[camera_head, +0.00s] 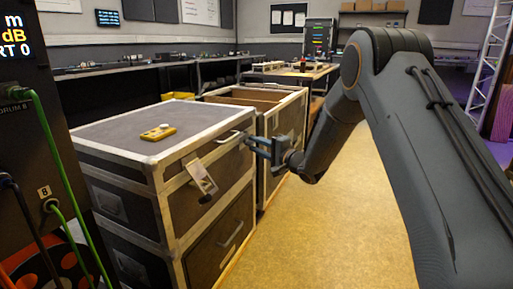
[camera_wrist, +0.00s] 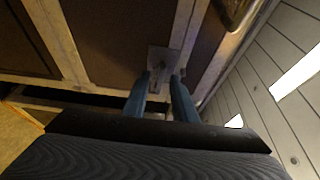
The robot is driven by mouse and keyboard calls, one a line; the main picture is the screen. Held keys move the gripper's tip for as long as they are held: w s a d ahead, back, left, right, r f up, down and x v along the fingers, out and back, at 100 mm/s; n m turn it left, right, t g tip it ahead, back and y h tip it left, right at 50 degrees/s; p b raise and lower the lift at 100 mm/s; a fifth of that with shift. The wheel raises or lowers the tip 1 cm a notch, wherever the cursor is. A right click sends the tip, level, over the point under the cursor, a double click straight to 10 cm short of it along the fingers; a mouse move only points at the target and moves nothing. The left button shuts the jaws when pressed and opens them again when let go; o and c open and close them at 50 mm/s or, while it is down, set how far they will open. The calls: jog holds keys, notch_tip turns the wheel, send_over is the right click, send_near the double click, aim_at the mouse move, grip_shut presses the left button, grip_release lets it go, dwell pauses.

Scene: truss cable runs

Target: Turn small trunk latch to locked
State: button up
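The small trunk (camera_head: 150,128) is a dark case with pale metal edging at the left in the head view. My gripper (camera_head: 252,143) is at the upper part of its front face, near the right end. In the wrist view a small metal latch plate (camera_wrist: 164,54) is on a dark panel beside a pale rail. My gripper's two blue fingers (camera_wrist: 161,78) point at it, spread apart, one on each side of its lower part. Whether they touch the latch is unclear. The latch's turn position is too small and dark to tell. In the head view the gripper hides this spot.
A yellow device (camera_head: 158,132) lies on the trunk lid. A pale tag (camera_head: 201,177) hangs on the front face. An open-topped case (camera_head: 287,101) stands close behind. A dark rack with green cables (camera_head: 48,130) is at the left. The tan floor (camera_head: 350,215) is clear.

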grip_shut()
jog(key=shift+f+n, duration=0.1)
jog(key=shift+n, duration=0.2)
jog(key=n+g+y+b, duration=0.1)
jog(key=n+y, duration=0.1)
jog(key=n, duration=0.5)
jog(key=n+g+y+b, duration=0.1)
jog(key=n+y+b, duration=0.1)
jog(key=n, duration=0.5)
jog(key=w+f+n+g+y+b, duration=0.1)
jog(key=n+g+y, duration=0.1)
jog(key=n, duration=0.5)
jog(key=shift+d+y, duration=0.2)
jog(key=shift+y, duration=0.6)
jog(key=shift+n, duration=0.5)
grip_release()
